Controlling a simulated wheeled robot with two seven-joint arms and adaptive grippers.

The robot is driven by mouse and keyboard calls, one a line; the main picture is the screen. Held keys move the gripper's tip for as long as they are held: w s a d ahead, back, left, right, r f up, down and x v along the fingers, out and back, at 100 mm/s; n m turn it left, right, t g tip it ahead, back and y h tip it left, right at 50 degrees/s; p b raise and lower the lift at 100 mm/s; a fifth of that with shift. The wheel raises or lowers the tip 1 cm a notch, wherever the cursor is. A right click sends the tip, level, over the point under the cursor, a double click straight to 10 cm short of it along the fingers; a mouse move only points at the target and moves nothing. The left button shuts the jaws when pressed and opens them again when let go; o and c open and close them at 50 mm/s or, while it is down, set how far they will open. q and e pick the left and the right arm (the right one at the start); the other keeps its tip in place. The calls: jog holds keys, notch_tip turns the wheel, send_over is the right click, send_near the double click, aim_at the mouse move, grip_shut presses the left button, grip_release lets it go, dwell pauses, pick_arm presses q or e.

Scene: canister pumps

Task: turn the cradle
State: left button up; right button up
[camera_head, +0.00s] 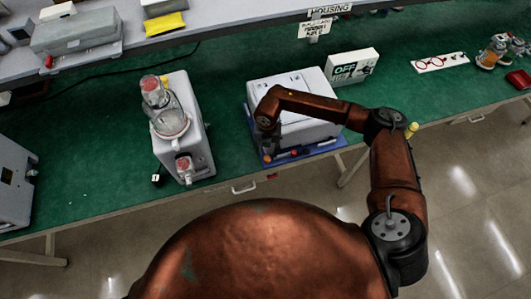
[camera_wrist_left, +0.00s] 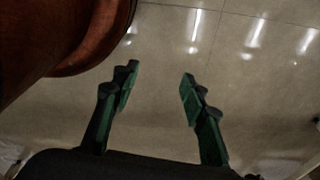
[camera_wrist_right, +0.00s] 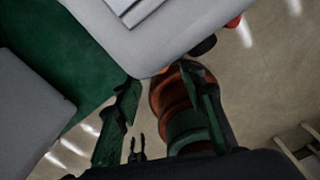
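A blue base (camera_head: 318,151), which may be the cradle, shows along the left and front edges under a white box-shaped housing (camera_head: 318,99). My right gripper (camera_head: 268,146) is at the housing's front left corner in the head view, mostly hidden by its own arm. In the right wrist view my right gripper (camera_wrist_right: 165,88) has its fingers apart, with a corner of the white housing (camera_wrist_right: 165,40) just beyond them. I cannot tell whether they touch it. My left gripper (camera_wrist_left: 155,80) is open and empty above the floor, and out of the head view.
A white unit with a clear canister (camera_head: 171,122) stands on the green table (camera_head: 228,85) to the left. A grey box (camera_head: 12,185) is at the far left. A grey shelf runs along the back.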

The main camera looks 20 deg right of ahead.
aim_at(267, 158)
notch_tip(267, 158, down, 5)
jog(key=shift+a+f+p, duration=0.1)
jog(key=shift+p, duration=0.2)
notch_tip(267, 158, down, 2)
jog(key=shift+f, duration=0.1)
jog(key=c, duration=0.6)
grip_shut()
pick_arm(q)
jog(key=shift+s+a+r, duration=0.1)
jog(key=shift+s+r, duration=0.05)
jog(key=shift+s, duration=0.6)
jog(key=shift+s+a+r, duration=0.1)
jog(key=shift+s+r, duration=0.05)
jog(key=shift+s, duration=0.6)
